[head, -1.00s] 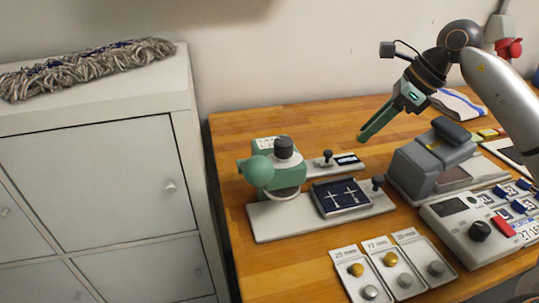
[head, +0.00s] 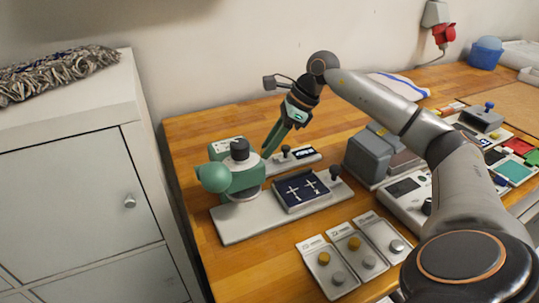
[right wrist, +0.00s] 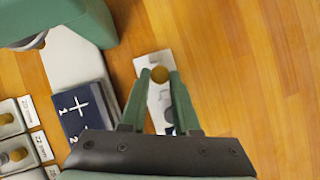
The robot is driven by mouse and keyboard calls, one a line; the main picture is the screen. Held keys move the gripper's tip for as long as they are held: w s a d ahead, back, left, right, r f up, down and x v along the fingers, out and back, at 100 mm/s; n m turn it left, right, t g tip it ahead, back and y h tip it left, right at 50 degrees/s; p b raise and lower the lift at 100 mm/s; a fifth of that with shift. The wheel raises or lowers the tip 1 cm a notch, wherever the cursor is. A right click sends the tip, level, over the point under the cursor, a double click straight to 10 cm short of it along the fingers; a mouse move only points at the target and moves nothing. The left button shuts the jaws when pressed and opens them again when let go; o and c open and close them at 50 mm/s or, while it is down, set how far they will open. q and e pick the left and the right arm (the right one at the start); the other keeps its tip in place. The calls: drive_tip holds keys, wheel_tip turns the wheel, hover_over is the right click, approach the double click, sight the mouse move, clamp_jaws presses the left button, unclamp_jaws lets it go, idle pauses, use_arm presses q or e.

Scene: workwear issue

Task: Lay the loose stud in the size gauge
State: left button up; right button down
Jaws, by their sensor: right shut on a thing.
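My right gripper (head: 266,154) points down behind the green press, near the small pale plate. In the right wrist view its fingertips (right wrist: 160,76) are shut on a small round brass-coloured stud (right wrist: 160,74). The stud does not show in the head view. The small pale plate (head: 305,160), with a black knob and a dark label strip, appears to be the size gauge. The plate (right wrist: 150,66) shows behind the stud in the right wrist view, partly hidden by the fingers. I cannot tell the height of the stud above it. My left gripper is not in view.
The green press (head: 236,180) stands on a pale base, beside a navy pad (head: 315,201) with two crosses. A grey device (head: 368,160) stands to the right. Bare wood lies behind the plate.

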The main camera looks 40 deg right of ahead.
sight(270, 165)
drive_tip(key=shift+f, duration=1.35)
drive_tip(key=shift+f, duration=0.15)
drive_tip(key=c, duration=0.6)
unclamp_jaws()
drive_tip(key=shift+c, duration=0.2)
